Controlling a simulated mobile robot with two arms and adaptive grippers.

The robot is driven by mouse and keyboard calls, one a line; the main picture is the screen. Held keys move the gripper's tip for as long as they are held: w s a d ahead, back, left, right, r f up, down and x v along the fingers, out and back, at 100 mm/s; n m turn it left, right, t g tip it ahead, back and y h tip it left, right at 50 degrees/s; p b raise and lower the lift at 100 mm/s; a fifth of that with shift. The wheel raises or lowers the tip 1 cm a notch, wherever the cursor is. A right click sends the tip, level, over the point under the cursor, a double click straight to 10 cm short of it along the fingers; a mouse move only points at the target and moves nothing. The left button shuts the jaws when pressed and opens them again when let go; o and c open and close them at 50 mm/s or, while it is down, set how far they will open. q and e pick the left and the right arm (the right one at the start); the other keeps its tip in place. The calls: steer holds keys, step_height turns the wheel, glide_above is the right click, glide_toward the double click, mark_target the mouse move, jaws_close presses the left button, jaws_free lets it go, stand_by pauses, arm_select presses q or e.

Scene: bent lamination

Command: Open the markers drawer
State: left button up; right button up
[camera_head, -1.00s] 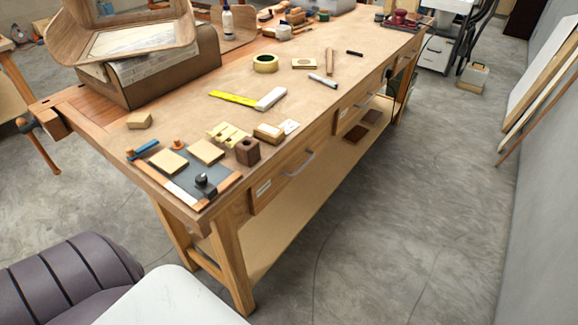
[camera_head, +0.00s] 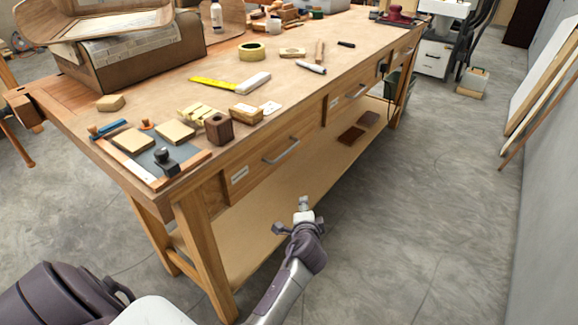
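The wooden workbench (camera_head: 145,180) has several drawers along its front side. The nearest drawer (camera_head: 262,166) has a grey bar handle (camera_head: 282,151) and a small white label (camera_head: 240,174), too small to read. A farther drawer (camera_head: 343,101) also has a bar handle (camera_head: 355,92). The drawers look closed. I cannot tell which one is the markers drawer. My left gripper (camera_head: 293,215) is in front of the bench, below the nearest drawer's handle and apart from it. Its fingers are spread and hold nothing. My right gripper is out of view.
A lower shelf (camera_head: 285,190) runs under the drawers, with brown pieces (camera_head: 351,135) on it. Grey floor (camera_head: 430,200) to the right is clear.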

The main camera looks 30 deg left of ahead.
mark_target(288, 150)
arm_select(q)
steer(key=w+a+r+n+y+b, duration=0.1)
steer(key=a+r+y, duration=0.35)
steer(key=r, duration=0.55)
steer(key=shift+t+h, duration=0.3)
steer(key=shift+h, duration=0.15)
steer(key=b+x, duration=0.1)
steer(key=x, duration=1.1)
steer(key=shift+b, duration=0.4)
steer(key=shift+w+a, duration=0.4)
steer(key=shift+w, duration=0.05)
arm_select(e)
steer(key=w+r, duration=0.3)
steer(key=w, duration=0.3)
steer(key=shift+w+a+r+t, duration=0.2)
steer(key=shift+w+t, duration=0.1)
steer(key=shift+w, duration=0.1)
arm_select(q)
jaws_close()
